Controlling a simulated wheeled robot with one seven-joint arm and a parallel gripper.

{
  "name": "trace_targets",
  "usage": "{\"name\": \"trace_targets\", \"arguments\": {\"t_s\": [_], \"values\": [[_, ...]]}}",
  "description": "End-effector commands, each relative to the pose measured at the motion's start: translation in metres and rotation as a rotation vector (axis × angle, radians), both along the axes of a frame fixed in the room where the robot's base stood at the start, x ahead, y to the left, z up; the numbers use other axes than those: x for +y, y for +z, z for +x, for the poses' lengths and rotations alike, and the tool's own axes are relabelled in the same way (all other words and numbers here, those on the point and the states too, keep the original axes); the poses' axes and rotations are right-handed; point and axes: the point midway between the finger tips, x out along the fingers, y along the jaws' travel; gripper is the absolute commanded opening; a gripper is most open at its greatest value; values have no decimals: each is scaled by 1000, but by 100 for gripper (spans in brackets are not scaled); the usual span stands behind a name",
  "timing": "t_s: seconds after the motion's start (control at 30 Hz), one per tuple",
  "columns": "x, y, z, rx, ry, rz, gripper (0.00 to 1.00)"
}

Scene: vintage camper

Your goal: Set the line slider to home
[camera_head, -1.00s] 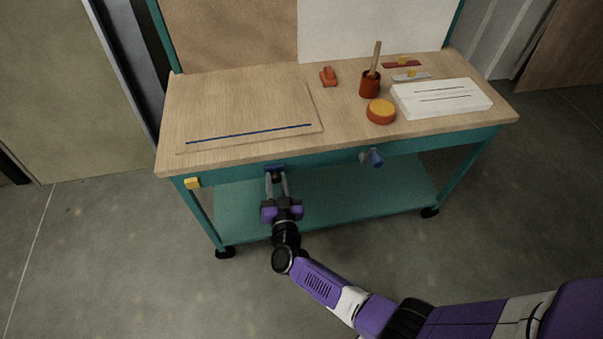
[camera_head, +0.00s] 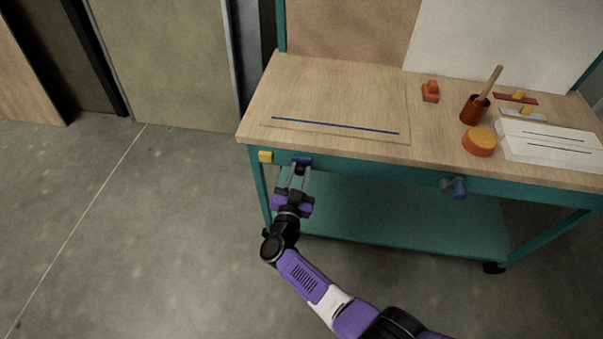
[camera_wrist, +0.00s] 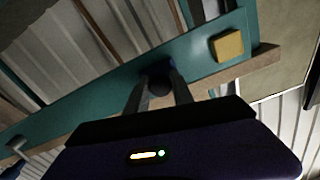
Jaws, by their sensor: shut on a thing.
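The line slider (camera_head: 302,160) is a small dark blue block on the teal front rail (camera_head: 390,176) of the workbench. My gripper (camera_head: 299,170) is shut on the slider from the front. In the wrist view the slider's dark knob (camera_wrist: 157,80) sits between my two grey fingers, partly hidden by them. A yellow block (camera_head: 265,157) is fixed on the rail a short way left of the slider, with a gap between them. The yellow block shows to the right of the slider in the wrist view (camera_wrist: 228,46).
A blue-handled crank (camera_head: 456,188) sticks out of the rail further right. The floor at left is clear.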

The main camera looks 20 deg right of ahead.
Motion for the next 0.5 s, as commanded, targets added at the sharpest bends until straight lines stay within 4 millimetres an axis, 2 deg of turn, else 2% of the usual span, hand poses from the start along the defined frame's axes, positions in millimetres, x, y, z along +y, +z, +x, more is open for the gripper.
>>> {"name": "trace_targets", "arguments": {"t_s": [0.07,0.1,0.2,0.5], "values": [[6,1,3,0,17,2,0],[7,1,4,1,18,3,32],[6,1,3,0,17,2,50],[4,1,1,1,12,2,50]]}}
